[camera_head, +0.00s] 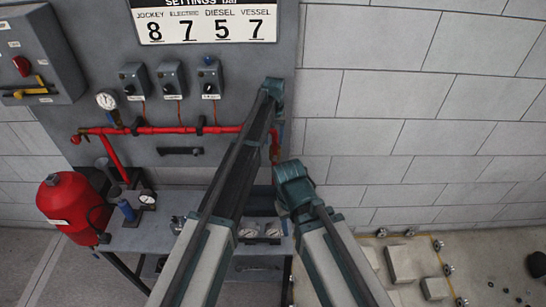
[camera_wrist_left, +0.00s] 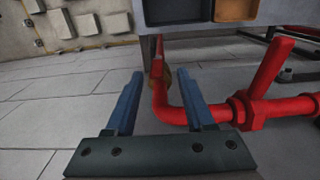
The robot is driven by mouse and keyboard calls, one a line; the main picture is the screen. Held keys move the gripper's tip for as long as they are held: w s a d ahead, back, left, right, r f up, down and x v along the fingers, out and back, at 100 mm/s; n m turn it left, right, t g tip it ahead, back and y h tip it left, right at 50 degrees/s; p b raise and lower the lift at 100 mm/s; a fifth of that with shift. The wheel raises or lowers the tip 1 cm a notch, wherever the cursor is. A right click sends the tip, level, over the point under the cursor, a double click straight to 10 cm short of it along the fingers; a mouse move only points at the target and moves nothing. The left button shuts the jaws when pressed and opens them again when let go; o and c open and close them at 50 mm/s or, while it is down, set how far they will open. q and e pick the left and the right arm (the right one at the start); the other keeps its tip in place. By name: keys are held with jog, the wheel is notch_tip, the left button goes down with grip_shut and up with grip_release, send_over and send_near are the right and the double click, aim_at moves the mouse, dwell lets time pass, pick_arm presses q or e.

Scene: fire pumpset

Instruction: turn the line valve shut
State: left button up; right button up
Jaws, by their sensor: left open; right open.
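A red pipe (camera_head: 165,130) runs along the grey panel and bends down at its right end, partly behind my left arm. In the left wrist view the bend of the red pipe (camera_wrist_left: 172,108) passes behind my right finger. A red bar (camera_wrist_left: 268,68), which looks like a lever handle, rises from a hexagonal fitting (camera_wrist_left: 246,110) right of the fingers. A brass-coloured part (camera_wrist_left: 157,62) sits beyond the bend. My left gripper (camera_wrist_left: 160,100) is open and empty; in the head view the left gripper (camera_head: 273,90) is before the panel's right edge. My right gripper (camera_head: 293,182) is open, lower down.
A grey table (camera_head: 165,232) with gauges (camera_head: 260,231) stands below the panel. A red tank (camera_head: 68,208) is at left. Switch boxes (camera_head: 172,80) and a round gauge (camera_head: 107,99) are on the panel. The block wall (camera_head: 400,120) at right is clear.

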aim_at(275, 148)
pick_arm(q)
jog(key=f+b, duration=0.4)
jog(key=f, duration=0.1)
jog(key=shift+w+d+f, duration=0.1)
jog(key=shift+w+f, duration=0.15)
jog(key=shift+w+d+f+b, duration=0.2)
jog(key=shift+w+f+b, duration=0.2)
jog(key=shift+b, duration=0.2)
jog(key=shift+s, duration=0.15)
jog(key=shift+c, duration=0.5)
jog(key=shift+s, duration=0.15)
jog(key=c, duration=0.7)
grip_shut()
jog(key=shift+a, duration=0.1)
